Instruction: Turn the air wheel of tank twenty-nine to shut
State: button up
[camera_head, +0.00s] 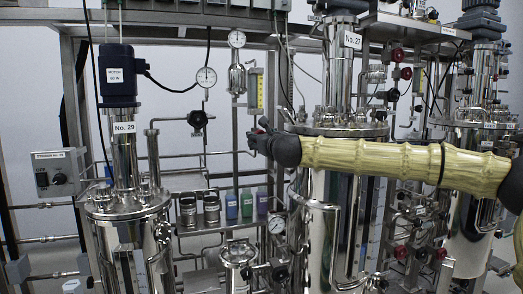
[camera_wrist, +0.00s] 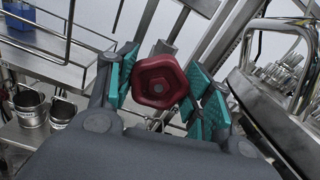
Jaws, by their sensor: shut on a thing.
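Tank twenty-nine (camera_head: 128,202) is a shiny steel vessel at the left in the head view, with a "No. 29" label (camera_head: 124,127) and a blue motor above. My gripper (camera_head: 258,140) reaches leftward between tank 29 and tank 27. In the wrist view, my gripper (camera_wrist: 165,92) has its teal-padded fingers on either side of a dark red, many-sided wheel (camera_wrist: 160,82), shut on it. The wheel sits on a metal stem or pipe behind it. My gripper mostly hides this wheel in the head view. No label on the wheel is readable.
Tank 27 (camera_head: 335,215) stands close beside my arm. Another black valve wheel (camera_head: 197,119) and a gauge (camera_head: 206,77) are at the left. In the wrist view, a bent steel handle (camera_wrist: 285,30) is at the right.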

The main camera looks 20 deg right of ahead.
jog(key=m+b, duration=0.5)
jog(key=shift+d+f, duration=0.1)
jog(key=shift+f, duration=0.2)
dwell(0.4)
jog(key=o, duration=1.1)
jog(key=shift+c, duration=0.2)
jog(key=shift+r, duration=0.1)
jog(key=s, duration=1.2)
jog(key=shift+d, duration=0.2)
